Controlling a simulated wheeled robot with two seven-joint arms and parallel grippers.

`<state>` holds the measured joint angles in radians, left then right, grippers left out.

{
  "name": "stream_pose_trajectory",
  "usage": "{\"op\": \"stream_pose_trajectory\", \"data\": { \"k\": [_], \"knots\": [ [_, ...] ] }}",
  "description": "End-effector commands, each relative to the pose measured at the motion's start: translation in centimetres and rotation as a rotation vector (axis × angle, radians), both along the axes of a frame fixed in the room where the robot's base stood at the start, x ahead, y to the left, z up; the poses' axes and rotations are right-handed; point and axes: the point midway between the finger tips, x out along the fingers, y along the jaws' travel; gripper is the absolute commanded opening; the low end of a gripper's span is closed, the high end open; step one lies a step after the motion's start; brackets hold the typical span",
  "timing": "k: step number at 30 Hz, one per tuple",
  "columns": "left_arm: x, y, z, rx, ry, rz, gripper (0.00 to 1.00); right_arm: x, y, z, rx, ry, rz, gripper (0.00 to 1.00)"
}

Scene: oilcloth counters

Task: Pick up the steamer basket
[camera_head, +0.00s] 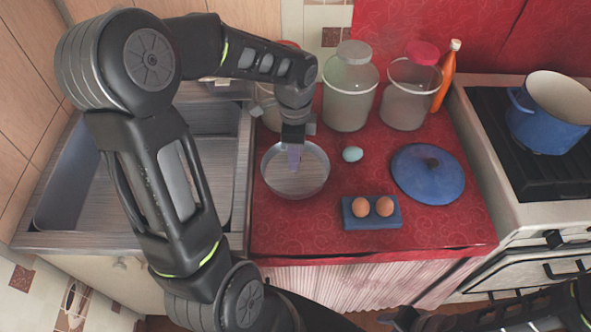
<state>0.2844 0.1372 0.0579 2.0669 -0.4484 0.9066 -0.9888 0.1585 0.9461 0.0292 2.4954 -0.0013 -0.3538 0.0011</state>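The steamer basket appears to be the round, shallow grey metal vessel (312,182) on the red counter, beside the sink. My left arm reaches over the sink from the left. My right arm shows low at the right edge. Its dark end (405,318) is in front of the counter, far from the basket, and its fingers are unclear.
Behind the basket stand two glass jars (349,95) (410,98) and an orange bottle (446,75). A blue pot (545,122) sits on the stove.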

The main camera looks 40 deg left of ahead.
Motion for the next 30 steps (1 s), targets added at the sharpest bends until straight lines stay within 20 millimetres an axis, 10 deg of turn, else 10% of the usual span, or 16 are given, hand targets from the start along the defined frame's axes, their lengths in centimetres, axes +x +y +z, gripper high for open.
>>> {"op": "stream_pose_trajectory", "data": {
  "k": [15,30],
  "knots": [
    [0.2,0.1,-5.0,-0.001,0.003,0.0,0.37,-0.1,0.0,0.8,-0.003,0.003,-0.001,0.36],
    [0.3,0.1,-5.2,0.0,0.0,0.0,0.37,-0.1,0.0,0.7,-0.003,0.003,-0.001,0.36]
  ]
}}
